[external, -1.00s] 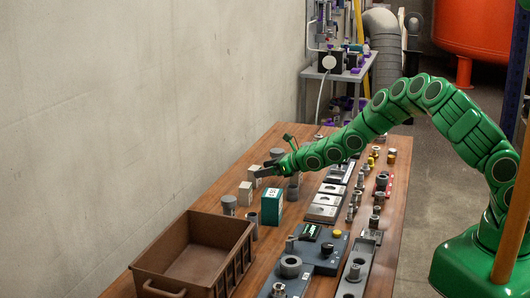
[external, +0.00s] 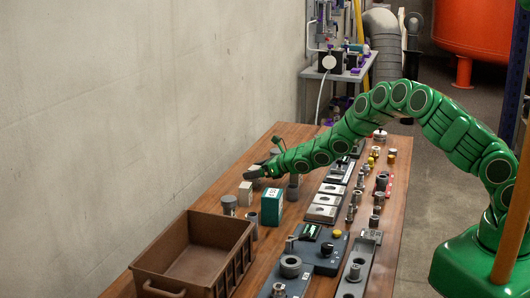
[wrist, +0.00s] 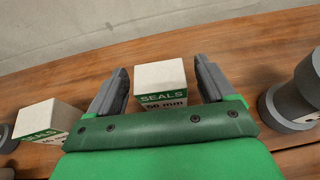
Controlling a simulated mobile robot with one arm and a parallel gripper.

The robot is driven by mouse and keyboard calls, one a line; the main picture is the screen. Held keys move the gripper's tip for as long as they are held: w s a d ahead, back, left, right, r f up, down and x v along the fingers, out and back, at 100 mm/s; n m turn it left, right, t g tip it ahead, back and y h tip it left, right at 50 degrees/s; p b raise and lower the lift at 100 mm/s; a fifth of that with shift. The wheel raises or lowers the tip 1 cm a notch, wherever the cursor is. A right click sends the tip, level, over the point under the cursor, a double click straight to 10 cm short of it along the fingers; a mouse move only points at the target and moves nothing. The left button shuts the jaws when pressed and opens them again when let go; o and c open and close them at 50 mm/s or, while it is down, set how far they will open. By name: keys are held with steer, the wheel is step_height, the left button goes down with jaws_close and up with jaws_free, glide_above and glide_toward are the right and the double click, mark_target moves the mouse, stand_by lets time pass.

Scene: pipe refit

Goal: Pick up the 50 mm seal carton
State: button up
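A small white carton (wrist: 160,82) with a green SEALS band and a label that looks like "50 mm" stands upright between the two fingers of my gripper (wrist: 162,72) in the wrist view. The fingers are apart, with a narrow gap on each side of the carton, so it is not clamped. The gripper (external: 255,172) in the external view is low over the table's left side and hides most of this carton. A second white SEALS carton (wrist: 45,122) stands to the left in the wrist view, its size too blurred to read; it also shows in the external view (external: 245,194).
Grey cylindrical fittings (wrist: 290,98) stand right of the gripper. A teal box (external: 271,207) and a grey pipe piece (external: 229,205) stand nearby. A brown crate (external: 238,250) is at the table's front left. Many fittings and plates crowd the table's right half.

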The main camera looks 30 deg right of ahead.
steer(key=c, duration=1)
steer(key=shift+r, duration=0.1)
